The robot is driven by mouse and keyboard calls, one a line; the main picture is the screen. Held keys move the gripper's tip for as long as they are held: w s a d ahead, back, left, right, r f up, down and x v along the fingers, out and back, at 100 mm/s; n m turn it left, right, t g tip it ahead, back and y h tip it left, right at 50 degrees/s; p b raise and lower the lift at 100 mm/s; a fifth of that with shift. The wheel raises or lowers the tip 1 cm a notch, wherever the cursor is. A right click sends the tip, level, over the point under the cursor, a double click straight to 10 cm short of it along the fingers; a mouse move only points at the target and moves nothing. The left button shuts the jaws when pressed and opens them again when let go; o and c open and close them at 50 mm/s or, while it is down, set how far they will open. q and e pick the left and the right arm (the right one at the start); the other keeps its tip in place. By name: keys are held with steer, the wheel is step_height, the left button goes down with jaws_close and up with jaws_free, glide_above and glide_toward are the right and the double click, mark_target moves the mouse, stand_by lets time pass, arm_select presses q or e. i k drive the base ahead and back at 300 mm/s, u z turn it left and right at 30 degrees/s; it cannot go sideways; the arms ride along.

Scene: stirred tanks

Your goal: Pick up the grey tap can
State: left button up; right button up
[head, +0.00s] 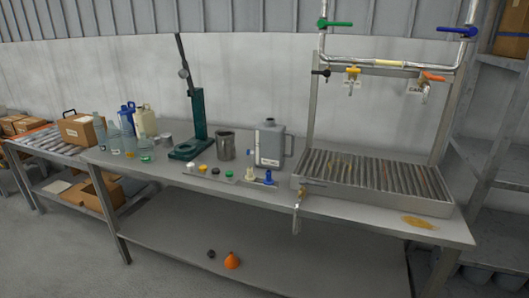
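A grey can (270,146) with a side handle and a pale label stands upright on the steel bench (160,172). It is right of the dark metal beaker (225,145) and left of the slatted drain tray (375,180). Its short neck is on top, and I cannot make out a tap on it. Neither of my grippers is in view.
A green stand (197,115) with a tall rod rises left of the beaker. Small coloured caps and a blue-topped piece (268,178) lie in front of the can. A pipe frame (316,110) with valves stands over the tray. Bottles and jugs (145,120) crowd the left.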

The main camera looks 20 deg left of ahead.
mark_target(269, 151)
steer(key=z, duration=0.3)
steer(key=i, duration=0.9)
